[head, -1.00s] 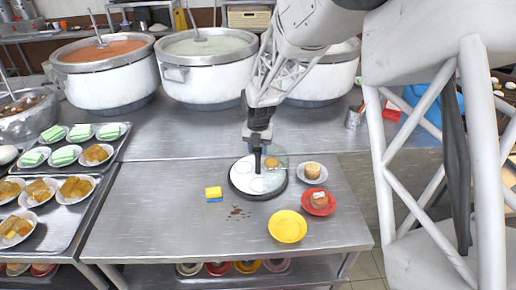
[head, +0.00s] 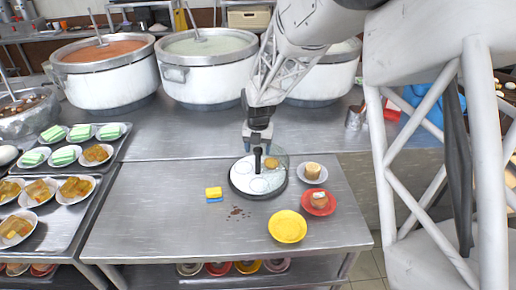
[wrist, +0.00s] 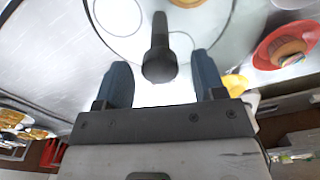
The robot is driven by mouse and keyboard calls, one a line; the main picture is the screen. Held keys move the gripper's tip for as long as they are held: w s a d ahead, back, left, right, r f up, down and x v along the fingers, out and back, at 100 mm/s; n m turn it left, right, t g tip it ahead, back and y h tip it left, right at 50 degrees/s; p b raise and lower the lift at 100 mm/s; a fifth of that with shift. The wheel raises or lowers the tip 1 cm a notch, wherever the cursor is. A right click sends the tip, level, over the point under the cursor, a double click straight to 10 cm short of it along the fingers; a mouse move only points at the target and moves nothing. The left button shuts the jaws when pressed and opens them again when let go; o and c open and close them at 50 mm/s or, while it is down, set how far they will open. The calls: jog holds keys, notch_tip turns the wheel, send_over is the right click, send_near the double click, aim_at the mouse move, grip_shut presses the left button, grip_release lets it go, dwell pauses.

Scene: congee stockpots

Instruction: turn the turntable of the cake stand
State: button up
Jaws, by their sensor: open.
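The cake stand (head: 238,186) sits on the steel table, with a dark rim, a pale round turntable with white round shapes, and a clear cover over its right side. A small yellow-brown cake shows on it. A dark upright handle (head: 258,160) rises near its middle. The handle also shows in the wrist view (wrist: 159,55). My gripper (head: 257,150) is above the stand, pointing down. In the wrist view, its two blue-grey fingers (wrist: 162,78) are apart, with the handle's rounded end appearing between or just beyond them. I cannot tell whether they touch it.
A white plate (head: 322,178) and a red plate (head: 319,211) with cakes stand close right of the stand. A yellow plate (head: 287,227) is in front, a yellow-and-blue sponge (head: 214,194) left. Large stockpots (head: 205,80) stand behind. The table's front left is mostly clear.

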jog(key=shift+r, duration=3.8)
jog(key=shift+s+d+r+m, duration=0.2)
jog(key=shift+s+r+m, duration=0.1)
jog(key=s+d+r+m+t, duration=0.1)
jog(key=s+d+r+m, duration=0.3)
jog(key=s+m, duration=0.45)
jog(key=s+d+r+m, duration=0.35)
jog(key=s+m, duration=0.35)
jog(key=s, duration=0.3)
jog(key=s+d+r+m+t, duration=0.1)
jog(key=s+d+r+m, duration=0.25)
jog(key=s+m, duration=0.5)
jog(key=s+d+m, duration=0.2)
jog(key=s+m, duration=0.6)
jog(key=s, duration=0.4)
jog(key=shift+f+m+t, duration=0.15)
jog(key=shift+m+t, duration=0.15)
